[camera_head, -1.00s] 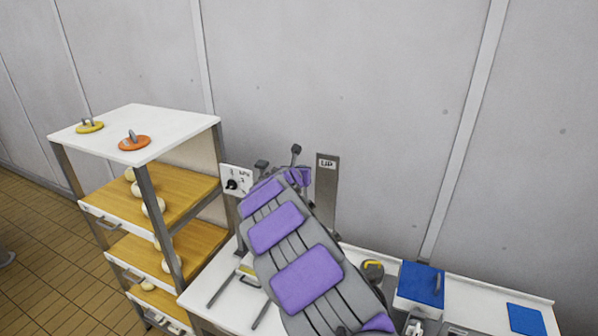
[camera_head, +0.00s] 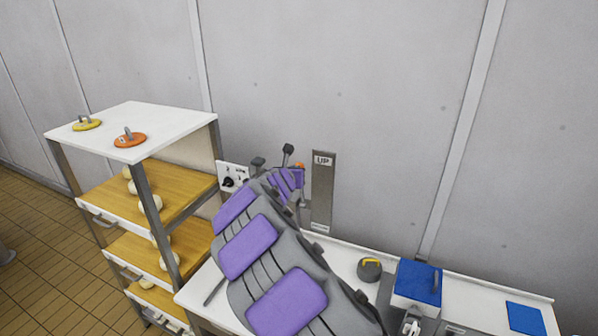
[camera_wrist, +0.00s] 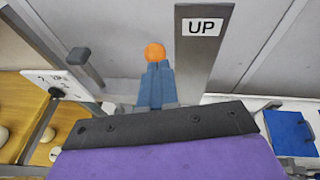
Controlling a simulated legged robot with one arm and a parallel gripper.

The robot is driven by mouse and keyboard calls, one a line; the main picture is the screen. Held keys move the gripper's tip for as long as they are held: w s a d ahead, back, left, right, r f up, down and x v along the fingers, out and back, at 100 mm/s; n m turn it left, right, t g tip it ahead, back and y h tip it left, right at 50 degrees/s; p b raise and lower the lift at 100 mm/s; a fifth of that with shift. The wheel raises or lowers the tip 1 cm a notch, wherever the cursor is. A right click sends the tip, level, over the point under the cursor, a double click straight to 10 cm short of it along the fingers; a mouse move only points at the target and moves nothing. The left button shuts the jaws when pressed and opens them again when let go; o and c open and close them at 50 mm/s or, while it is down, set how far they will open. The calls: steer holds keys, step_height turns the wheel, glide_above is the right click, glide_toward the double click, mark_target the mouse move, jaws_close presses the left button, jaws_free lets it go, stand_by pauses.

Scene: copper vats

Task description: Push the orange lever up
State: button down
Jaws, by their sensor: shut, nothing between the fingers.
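The orange lever's round knob (camera_wrist: 155,53) shows in the wrist view, just beyond the tips of my gripper (camera_wrist: 155,66). The blue-grey fingers are together, empty, and hide the part below the knob. I cannot tell whether they touch it. An upright metal plate marked UP (camera_wrist: 201,50) stands right of the knob; it also shows in the head view (camera_head: 322,195). In the head view a small orange patch (camera_head: 301,168) shows beside the end of my arm, which hides most of the lever and my fingers.
A white panel with a dark knob (camera_head: 232,177) stands left of my arm. A shelf unit (camera_head: 150,118) with orange and yellow discs on top is farther left. A dark round weight (camera_head: 369,270) and a blue-lidded box (camera_head: 417,283) are on the table at right.

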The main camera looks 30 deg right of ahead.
steer(key=s+a+r, duration=0.4)
steer(key=a+r, duration=0.2)
steer(key=s+d+f+m+g+b, duration=0.2)
steer(key=s+f+m+g+b, duration=0.3)
steer(key=s+m, duration=0.6)
steer(key=s+d+f+m+g+b, duration=0.2)
steer(key=s+f+m+b, duration=0.5)
steer(key=s, duration=0.7)
steer(key=s+a+f+m+g+y+b, duration=0.5)
steer(key=s+a+f+m+y+b, duration=0.5)
steer(key=s+a+f, duration=1.1)
steer(key=s+a, duration=0.2)
steer(key=s, duration=0.2)
steer(key=shift+s+f+b, duration=0.2)
steer(key=shift+f+b, duration=0.1)
steer(key=shift+b, duration=0.05)
steer(key=shift+a, duration=0.1)
